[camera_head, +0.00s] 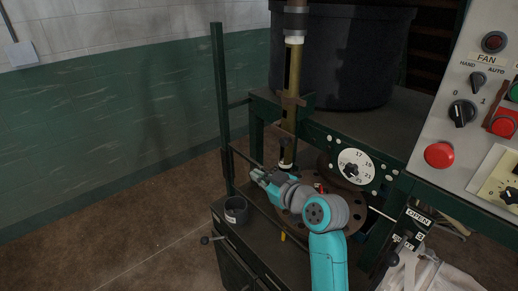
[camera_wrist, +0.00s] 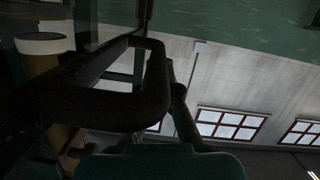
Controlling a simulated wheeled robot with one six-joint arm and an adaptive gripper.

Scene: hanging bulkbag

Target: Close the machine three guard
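My teal and grey arm reaches across the machine table, and my gripper (camera_head: 260,177) is at its left side, beside a tall dark green upright (camera_head: 221,95) with thin bars running right. This frame looks like the guard, but I cannot confirm which part is the machine three guard. In the wrist view a dark, rounded loop like a handle (camera_wrist: 125,110) fills the near left and middle, very close to my gripper. The image is dark, so I cannot tell whether the fingers touch or enclose it.
A brass-coloured column (camera_head: 293,90) stands behind my gripper, with a large black tub (camera_head: 340,60) beyond. A white dial (camera_head: 356,166) is to the right. A dark cup (camera_head: 236,210) sits left of my arm. A control panel (camera_head: 470,110) stands at the right. Floor at left is clear.

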